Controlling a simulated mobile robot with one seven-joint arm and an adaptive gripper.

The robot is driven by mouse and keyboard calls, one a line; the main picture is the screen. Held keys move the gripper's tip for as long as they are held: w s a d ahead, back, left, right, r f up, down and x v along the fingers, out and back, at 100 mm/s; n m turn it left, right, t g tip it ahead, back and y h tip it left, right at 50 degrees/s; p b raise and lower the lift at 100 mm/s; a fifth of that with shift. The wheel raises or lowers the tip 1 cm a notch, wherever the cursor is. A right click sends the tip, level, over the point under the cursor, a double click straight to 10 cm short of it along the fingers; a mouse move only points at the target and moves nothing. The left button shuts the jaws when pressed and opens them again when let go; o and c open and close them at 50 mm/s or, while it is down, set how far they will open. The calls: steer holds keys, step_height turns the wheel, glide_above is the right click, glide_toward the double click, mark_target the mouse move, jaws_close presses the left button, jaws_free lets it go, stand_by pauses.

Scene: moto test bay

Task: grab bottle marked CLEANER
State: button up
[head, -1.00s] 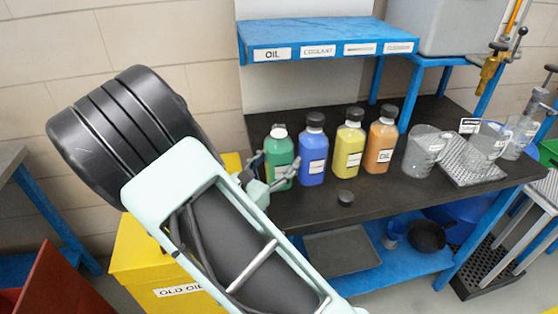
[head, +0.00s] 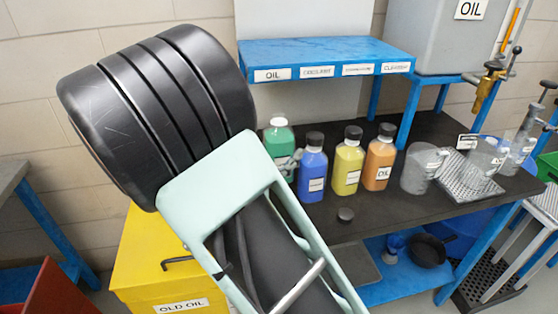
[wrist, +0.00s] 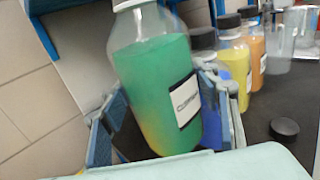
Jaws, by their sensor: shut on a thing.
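A green bottle (head: 278,139) with a pale cap is at the left end of the bottle row in the head view. In the wrist view the green bottle (wrist: 158,90) fills the middle, leaning a little; its white label is blurred and I cannot read it for sure. My gripper (wrist: 168,125) is shut on this bottle, one finger on each side of it. In the head view my arm hides the bottle's lower part. The bottle appears raised above its neighbours.
Blue (head: 312,168), yellow (head: 347,168) and orange (head: 379,165) bottles stand close on the right on the dark bench (head: 400,215). A loose black cap (head: 345,215) lies in front. A blue shelf (head: 320,52) overhangs behind. A yellow OLD OIL bin (head: 150,265) stands at the left.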

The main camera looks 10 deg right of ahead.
mark_target(275, 120)
steer(key=shift+r+p, duration=0.85)
steer(key=shift+r, duration=3.9)
steer(key=shift+r, duration=0.1)
